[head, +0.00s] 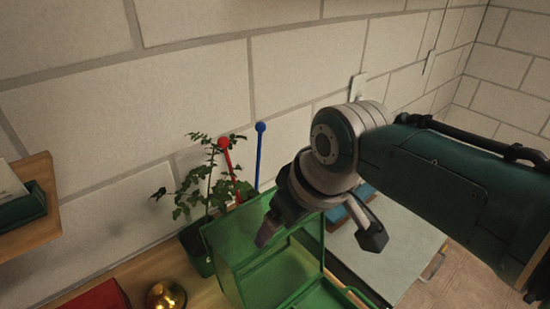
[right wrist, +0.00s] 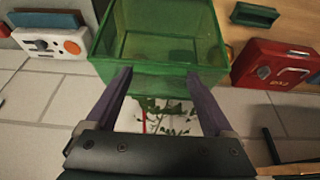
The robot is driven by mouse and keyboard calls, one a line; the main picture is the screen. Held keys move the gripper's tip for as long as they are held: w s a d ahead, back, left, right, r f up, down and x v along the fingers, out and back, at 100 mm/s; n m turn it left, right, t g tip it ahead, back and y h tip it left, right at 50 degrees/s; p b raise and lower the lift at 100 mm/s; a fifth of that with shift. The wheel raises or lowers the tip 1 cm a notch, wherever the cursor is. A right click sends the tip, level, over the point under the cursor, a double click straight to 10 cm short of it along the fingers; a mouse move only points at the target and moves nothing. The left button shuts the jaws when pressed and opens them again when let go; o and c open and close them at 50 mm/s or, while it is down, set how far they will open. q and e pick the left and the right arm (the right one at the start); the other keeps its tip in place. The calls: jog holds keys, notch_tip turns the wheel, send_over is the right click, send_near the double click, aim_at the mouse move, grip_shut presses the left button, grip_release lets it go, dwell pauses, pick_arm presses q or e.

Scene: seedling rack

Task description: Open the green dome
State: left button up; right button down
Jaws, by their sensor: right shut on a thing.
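The green dome (head: 285,277) is a see-through box with green edges at the bottom centre of the head view. It looks tilted, with a green frame (head: 352,297) low at its right; how far it stands open is hard to tell. It fills the top middle of the right wrist view (right wrist: 160,48). My right gripper (head: 268,232) reaches down from the right and is shut on the dome's upper edge. In the right wrist view its two fingers (right wrist: 157,82) lie at the dome's near edge. My left gripper is not in view.
A potted plant (head: 205,185) stands behind the dome, beside a red-knobbed stick (head: 224,146) and a blue-knobbed stick (head: 260,150). A golden round thing (head: 165,296) and a red box (head: 98,297) stand at left. A wooden shelf (head: 42,232) juts out at far left. A brick wall is close behind.

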jog(key=shift+w+r, duration=0.15)
grip_release()
jog(key=shift+r, duration=0.3)
jog(key=p+v, duration=0.2)
jog(key=v, duration=0.7)
jog(key=shift+r, duration=0.15)
